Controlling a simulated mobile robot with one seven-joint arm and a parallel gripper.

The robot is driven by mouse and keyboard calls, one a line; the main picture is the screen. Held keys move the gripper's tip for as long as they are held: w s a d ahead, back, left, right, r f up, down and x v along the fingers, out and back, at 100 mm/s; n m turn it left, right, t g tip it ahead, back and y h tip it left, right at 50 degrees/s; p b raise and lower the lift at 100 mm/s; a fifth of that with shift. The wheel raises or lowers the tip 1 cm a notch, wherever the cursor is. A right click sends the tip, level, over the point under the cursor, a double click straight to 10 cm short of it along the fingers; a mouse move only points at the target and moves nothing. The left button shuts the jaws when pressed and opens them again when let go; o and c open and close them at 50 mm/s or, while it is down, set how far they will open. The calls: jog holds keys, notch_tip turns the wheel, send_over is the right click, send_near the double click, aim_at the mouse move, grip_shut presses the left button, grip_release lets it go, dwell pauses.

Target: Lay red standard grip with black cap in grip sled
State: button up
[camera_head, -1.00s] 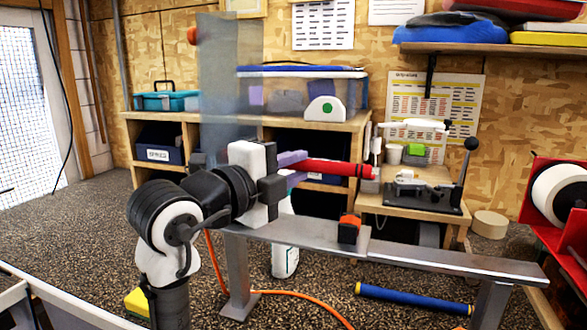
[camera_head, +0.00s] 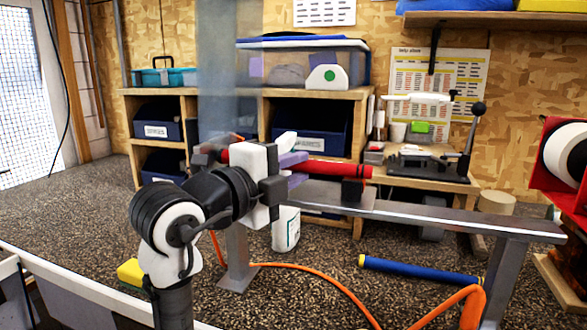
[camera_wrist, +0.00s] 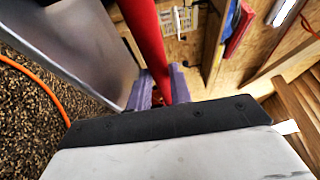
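The red grip (camera_head: 325,169) lies roughly level across my gripper (camera_head: 292,170), between its purple fingers. Its black cap is not clearly visible. In the wrist view the red grip (camera_wrist: 146,38) runs from the top edge down between the purple fingers (camera_wrist: 162,88), which are closed against it. In the head view the grip's right part is just above a black block (camera_head: 352,190) on the steel rail bench (camera_head: 440,212). This block may be the grip sled. I cannot tell whether grip and block touch. My wrist hides part of the grip.
A blue tube (camera_head: 420,270) and an orange hose (camera_head: 330,284) lie below the bench. A lever press (camera_head: 425,160) stands on the wooden shelf behind. A red-framed roll holder (camera_head: 567,170) is at far right.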

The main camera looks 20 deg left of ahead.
jog(key=o, duration=0.5)
jog(key=shift+o, duration=0.2)
jog(key=shift+s+a, duration=0.1)
jog(key=b+v, duration=0.2)
jog(key=v, duration=1.1)
jog(key=shift+s+b, duration=0.3)
jog(key=shift+b, duration=0.05)
jog(key=shift+a, duration=0.1)
